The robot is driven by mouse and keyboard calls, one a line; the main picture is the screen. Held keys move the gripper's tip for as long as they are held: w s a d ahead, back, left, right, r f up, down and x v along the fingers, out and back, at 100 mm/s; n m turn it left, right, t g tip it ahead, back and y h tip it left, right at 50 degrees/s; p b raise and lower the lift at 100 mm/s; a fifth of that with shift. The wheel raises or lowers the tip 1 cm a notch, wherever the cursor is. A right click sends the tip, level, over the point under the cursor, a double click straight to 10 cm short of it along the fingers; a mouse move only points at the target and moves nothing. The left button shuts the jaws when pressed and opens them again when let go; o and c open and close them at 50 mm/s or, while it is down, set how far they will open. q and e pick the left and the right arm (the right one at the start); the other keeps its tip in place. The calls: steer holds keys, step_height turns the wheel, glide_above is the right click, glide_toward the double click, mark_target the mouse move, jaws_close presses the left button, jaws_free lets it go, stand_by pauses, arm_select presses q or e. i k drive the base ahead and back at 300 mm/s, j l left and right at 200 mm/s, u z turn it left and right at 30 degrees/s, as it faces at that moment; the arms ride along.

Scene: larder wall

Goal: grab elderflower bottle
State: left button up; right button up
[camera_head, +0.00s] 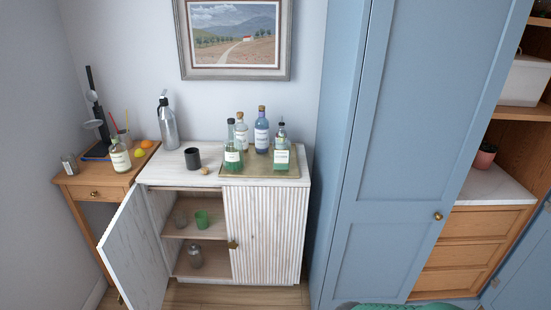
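Several labelled bottles stand upright on a tray (262,172) on the white cabinet. They include a blue bottle (261,136), a clear corked bottle (241,134) and two green-tinted bottles, one at the front left (233,157) and one at the right (281,155). Another bottle (120,157), pale yellow-green with a white label, stands on the small wooden table at the left. The labels are too small to read, so I cannot tell which is elderflower. Neither of my grippers is in view.
The cabinet's left door (133,255) stands open, showing green glass (202,220) and a jar (196,257) on shelves. A dark cup (192,158) and grey siphon (168,123) stand left of the tray. A tall blue cupboard (400,140) rises close on the right.

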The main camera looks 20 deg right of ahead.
mark_target(118, 152)
steer(key=i+j, duration=0.6)
steer(key=j, duration=0.15)
steer(key=i+j, duration=0.6)
steer(key=j, duration=0.15)
steer(key=i+j, duration=0.6)
steer(key=j, duration=0.15)
